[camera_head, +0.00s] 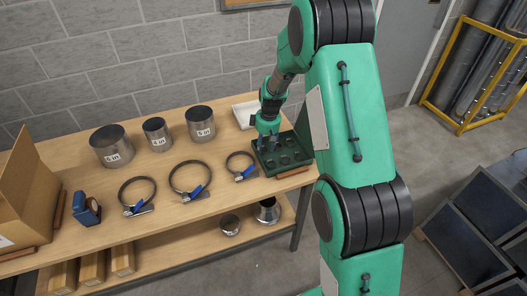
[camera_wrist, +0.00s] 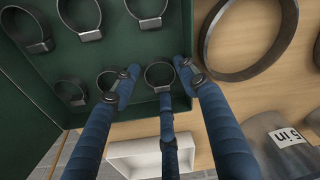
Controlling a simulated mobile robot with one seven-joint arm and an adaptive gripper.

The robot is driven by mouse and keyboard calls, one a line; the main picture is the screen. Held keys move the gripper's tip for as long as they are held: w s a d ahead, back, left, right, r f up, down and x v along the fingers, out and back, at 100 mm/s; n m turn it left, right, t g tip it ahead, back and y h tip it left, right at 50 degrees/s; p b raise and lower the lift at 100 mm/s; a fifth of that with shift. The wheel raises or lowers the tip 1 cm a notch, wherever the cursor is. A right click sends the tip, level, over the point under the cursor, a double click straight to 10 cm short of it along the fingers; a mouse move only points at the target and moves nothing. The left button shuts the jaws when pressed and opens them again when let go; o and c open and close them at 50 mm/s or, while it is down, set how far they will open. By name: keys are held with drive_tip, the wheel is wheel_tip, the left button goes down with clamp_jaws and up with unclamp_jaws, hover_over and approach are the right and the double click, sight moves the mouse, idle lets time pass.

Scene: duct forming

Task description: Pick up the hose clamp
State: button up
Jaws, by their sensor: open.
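Several small metal hose clamps lie in a dark green tray (camera_head: 303,152) at the right end of the table. The wrist view shows the tray (camera_wrist: 122,45) from above. One hose clamp (camera_wrist: 162,89) in it, a thin ring with a screw housing, lies near the tray's edge between my fingertips. My gripper (camera_wrist: 158,80) has its blue fingers open, one on each side of this clamp and a third just below it. I cannot tell whether any finger touches it. In the head view my gripper (camera_head: 268,140) is low over the tray's left part.
Three larger clamps with blue handles (camera_head: 137,208) lie left of the tray, with metal cylinders (camera_head: 111,147) behind them. A white tray (camera_head: 243,115) stands just behind the green tray. A cardboard box (camera_head: 28,195) and a blue tool (camera_head: 87,210) are at the left.

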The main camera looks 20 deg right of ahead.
sight(263, 148)
idle(0.3)
drive_tip(key=shift+f, duration=0.1)
drive_tip(key=c, duration=0.7)
drive_tip(key=shift+o, duration=0.2)
drive_tip(key=shift+r, duration=0.75)
wheel_tip(263, 148, up, 2)
drive_tip(key=shift+r+p, duration=0.1)
drive_tip(key=shift+p, duration=0.45)
drive_tip(key=s, duration=0.5)
drive_tip(key=s+a+r+p, duration=0.1)
drive_tip(key=s, duration=0.4)
drive_tip(key=s+a, duration=0.1)
drive_tip(key=s, duration=0.5)
drive_tip(key=shift+r+p, duration=0.2)
drive_tip(key=shift+p, duration=0.2)
drive_tip(key=shift+w, duration=0.1)
